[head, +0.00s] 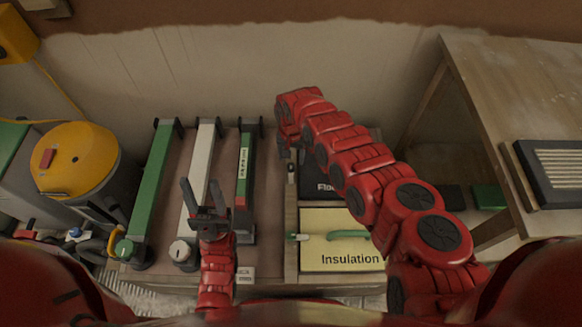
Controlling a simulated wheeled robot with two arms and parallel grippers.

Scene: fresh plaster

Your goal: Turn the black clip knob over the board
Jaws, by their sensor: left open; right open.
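A dark board marked "Floo…" (318,187) lies in the upper part of a tray, partly covered by my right arm. At its left edge, on the wooden rail, is a small dark fitting (291,178) that may be the black clip knob; its turn is too small to tell. My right gripper (284,150) is open near the upper end of that rail, just above the fitting; its fingers are small and partly hidden, and contact cannot be told. My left gripper (203,190) is open, fingers pointing up, over the long bars, with nothing seen between them.
A yellow "Insulation" board (340,255) lies below, under a green clip (348,234). Long green (154,185) and white (197,180) bars lie at left, with a shorter green bar (243,185). A yellow-topped drum (78,160) stands far left, a wooden table (510,85) at right.

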